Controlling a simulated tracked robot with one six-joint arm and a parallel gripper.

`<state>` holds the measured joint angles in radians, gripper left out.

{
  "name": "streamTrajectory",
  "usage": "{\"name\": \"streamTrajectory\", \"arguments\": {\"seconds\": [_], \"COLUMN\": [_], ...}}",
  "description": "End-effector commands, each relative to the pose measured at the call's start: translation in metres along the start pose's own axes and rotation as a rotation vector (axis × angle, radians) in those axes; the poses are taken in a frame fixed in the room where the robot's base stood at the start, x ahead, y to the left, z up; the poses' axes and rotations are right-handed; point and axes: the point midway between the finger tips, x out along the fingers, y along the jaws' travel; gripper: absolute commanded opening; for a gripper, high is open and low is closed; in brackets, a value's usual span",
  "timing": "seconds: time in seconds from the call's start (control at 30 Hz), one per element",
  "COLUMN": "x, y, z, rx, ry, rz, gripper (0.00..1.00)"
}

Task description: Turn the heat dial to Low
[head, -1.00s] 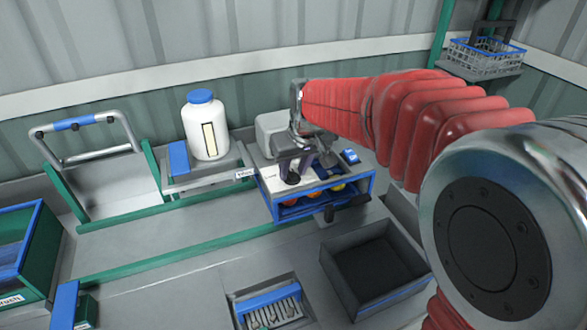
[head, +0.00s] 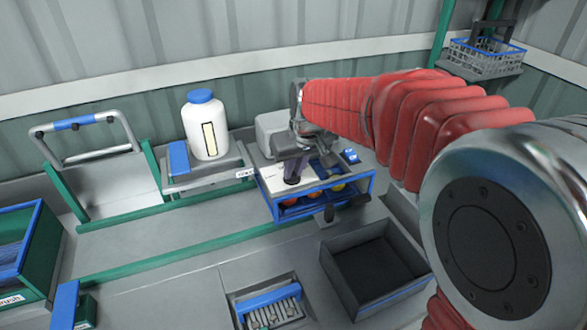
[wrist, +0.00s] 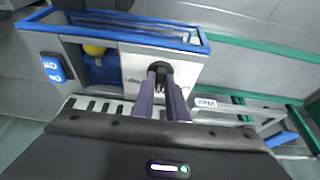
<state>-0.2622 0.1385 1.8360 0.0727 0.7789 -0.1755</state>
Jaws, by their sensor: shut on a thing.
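The heat dial (wrist: 160,72) is a dark round knob on a pale panel (wrist: 134,62) of the blue-framed unit (head: 322,204). My gripper (wrist: 162,78) is shut on the dial, with its two purple-grey fingers on either side of it in the wrist view. In the head view my gripper (head: 293,178) points down onto the pale panel, and the dial is hidden behind the fingers. The lettering around the dial is partly covered and too small to read, so its setting cannot be told.
A white jar with a blue lid (head: 205,125) stands left of the unit. An empty dark bin (head: 340,283) and a tray with a blue bar (head: 268,303) lie in front. A handled frame (head: 85,135) stands at the far left. A wire basket (head: 487,58) sits at upper right.

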Motion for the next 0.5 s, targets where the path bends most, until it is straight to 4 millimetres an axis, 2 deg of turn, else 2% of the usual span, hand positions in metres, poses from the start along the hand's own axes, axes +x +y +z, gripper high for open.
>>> {"name": "streamTrajectory", "arguments": {"seconds": [0.5], "x": [-0.0002], "y": [0.0026], "z": [-0.0002], "rx": [-0.133], "ry": [0.0], "rz": [-0.055], "gripper": [0.0]}}
